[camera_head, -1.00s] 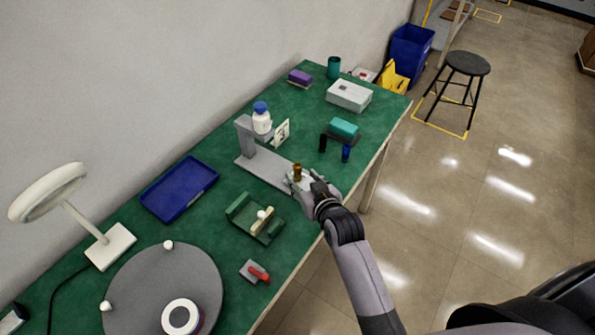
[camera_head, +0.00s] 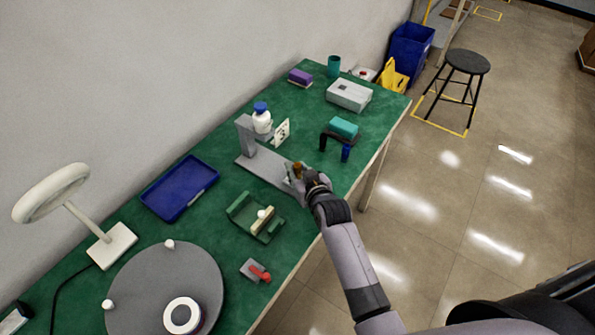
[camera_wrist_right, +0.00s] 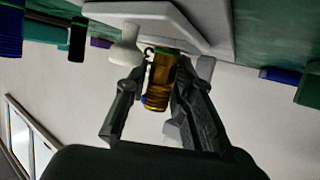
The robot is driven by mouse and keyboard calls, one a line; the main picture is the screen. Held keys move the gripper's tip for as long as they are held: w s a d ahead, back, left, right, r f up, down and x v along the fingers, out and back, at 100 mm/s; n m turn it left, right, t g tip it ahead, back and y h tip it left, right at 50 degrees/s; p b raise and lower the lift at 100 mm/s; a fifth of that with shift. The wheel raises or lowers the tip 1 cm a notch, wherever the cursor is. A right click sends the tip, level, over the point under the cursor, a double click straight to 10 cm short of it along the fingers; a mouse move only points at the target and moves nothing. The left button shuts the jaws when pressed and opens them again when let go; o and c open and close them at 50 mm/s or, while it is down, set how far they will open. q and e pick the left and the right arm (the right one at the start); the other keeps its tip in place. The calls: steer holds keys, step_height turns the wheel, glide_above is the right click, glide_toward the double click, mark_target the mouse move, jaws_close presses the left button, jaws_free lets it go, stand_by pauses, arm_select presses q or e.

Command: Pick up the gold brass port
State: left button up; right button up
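The gold brass port (camera_head: 297,168) stands upright at the front end of the grey pump stand (camera_head: 263,171). In the right wrist view the port (camera_wrist_right: 161,80) sits between the two fingers of my right gripper (camera_wrist_right: 157,92). A gap shows between the left finger and the port; the right finger is very close to it, and I cannot tell if they touch. In the head view my right gripper (camera_head: 303,178) is at the port and hides its lower part. My left gripper is not in view.
A white bottle with a blue cap (camera_head: 262,120) and a white number card (camera_head: 281,132) stand behind. Dark and blue cylinders (camera_head: 345,153) and a teal block (camera_head: 344,127) are to the right. A green fixture (camera_head: 237,211) and blue tray (camera_head: 158,206) lie left.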

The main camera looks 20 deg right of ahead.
jaws_close()
